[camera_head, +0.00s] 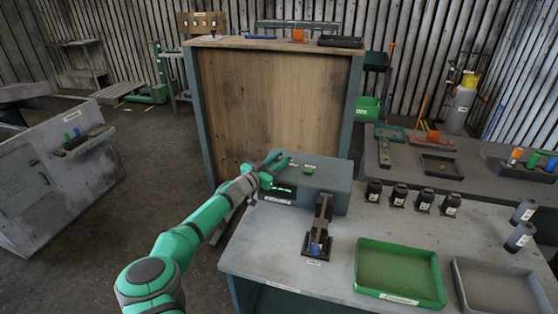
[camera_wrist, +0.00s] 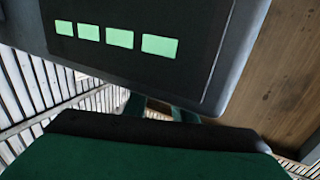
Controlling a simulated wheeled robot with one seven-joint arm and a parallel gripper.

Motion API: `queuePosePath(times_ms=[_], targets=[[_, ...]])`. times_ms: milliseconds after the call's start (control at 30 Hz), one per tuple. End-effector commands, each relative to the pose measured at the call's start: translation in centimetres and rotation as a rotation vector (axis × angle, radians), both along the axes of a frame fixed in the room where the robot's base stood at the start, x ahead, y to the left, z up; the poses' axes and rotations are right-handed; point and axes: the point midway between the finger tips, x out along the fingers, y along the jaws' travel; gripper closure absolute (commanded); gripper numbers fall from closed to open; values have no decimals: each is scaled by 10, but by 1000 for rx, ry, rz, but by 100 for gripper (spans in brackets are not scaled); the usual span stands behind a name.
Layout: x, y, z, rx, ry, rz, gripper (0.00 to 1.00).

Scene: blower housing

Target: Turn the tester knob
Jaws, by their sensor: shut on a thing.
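The tester (camera_head: 330,187) is a dark grey box on the back left of the grey workbench, with a lit green display on its front and a small green button (camera_head: 309,169) on top. My gripper (camera_head: 280,163) is at the tester's left end, its green fingers close against the box. I cannot make out the knob itself; the fingers hide the place they grip. In the wrist view, the tester (camera_wrist: 215,75) fills the top with several lit green squares, and my fingertips (camera_wrist: 168,112) show partly behind its lower edge.
A black fixture (camera_head: 320,222) stands in front of the tester. Several black cylinders (camera_head: 398,195) stand to its right. A green tray (camera_head: 398,292) and a grey tray (camera_head: 505,287) lie at the bench front. A tall wooden panel (camera_head: 275,105) rises behind.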

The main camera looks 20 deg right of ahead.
Motion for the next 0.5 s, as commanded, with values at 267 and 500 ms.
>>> queuePosePath(times_ms=[267,500], targets=[[2,5,-2,4,1,9,71],[2,7,-1,2,1,10,57]])
